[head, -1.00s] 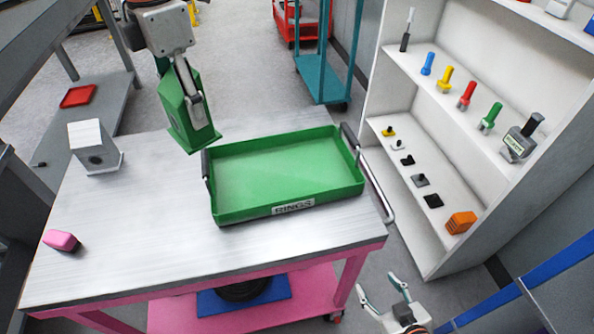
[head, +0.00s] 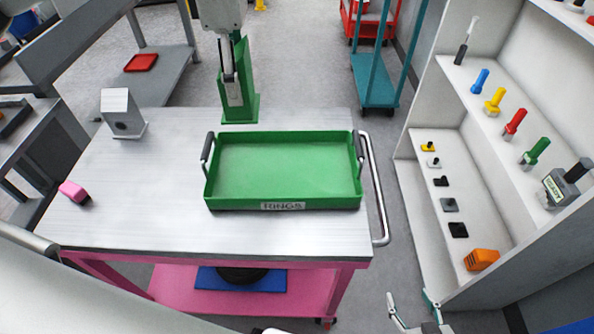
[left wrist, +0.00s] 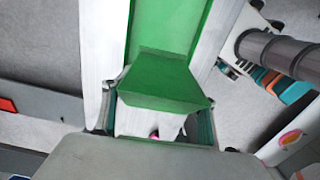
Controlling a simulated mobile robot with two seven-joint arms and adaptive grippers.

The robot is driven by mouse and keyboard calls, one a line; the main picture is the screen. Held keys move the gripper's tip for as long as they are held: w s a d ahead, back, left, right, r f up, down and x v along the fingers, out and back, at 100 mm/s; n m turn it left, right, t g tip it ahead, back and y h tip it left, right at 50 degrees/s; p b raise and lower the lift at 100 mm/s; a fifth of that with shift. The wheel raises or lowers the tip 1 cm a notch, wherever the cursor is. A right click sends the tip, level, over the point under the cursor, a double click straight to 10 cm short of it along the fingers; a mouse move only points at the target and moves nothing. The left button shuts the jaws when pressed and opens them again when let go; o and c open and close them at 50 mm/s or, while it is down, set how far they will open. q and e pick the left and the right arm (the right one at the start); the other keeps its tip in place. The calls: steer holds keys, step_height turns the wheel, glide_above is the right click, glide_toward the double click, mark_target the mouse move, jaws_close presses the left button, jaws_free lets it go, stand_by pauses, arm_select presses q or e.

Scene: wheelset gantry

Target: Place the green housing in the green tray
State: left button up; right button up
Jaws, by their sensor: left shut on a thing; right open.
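The green housing (head: 246,98) is held by my left gripper (head: 232,88) at the far edge of the cart top, behind the tray. In the head view its base appears just beyond the tray's back wall; whether it touches the table is unclear. The left wrist view shows the green housing (left wrist: 165,80) between the fingers. The green tray (head: 285,168), labelled RINGS, lies empty on the cart. My right gripper (head: 415,312) is open and empty at the bottom, right of the cart.
A grey housing (head: 122,113) and a pink block (head: 74,191) stand on the left of the cart top (head: 140,190). A white shelf (head: 428,200) with coloured tools is at right. A teal trolley (head: 375,80) stands behind. The front of the cart top is clear.

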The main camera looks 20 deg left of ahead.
mark_target(244, 112)
arm_select(q)
steer(key=shift+w+d+f, duration=0.1)
steer(key=shift+w+d, duration=0.05)
step_height(244, 112, down, 20)
steer(key=shift+r+p, duration=0.1)
steer(key=shift+p, duration=0.25)
stand_by(0.4)
steer(key=o, duration=1.3)
steer(key=shift+c, duration=0.2)
step_height(244, 112, up, 12)
steer(key=shift+b, duration=0.5)
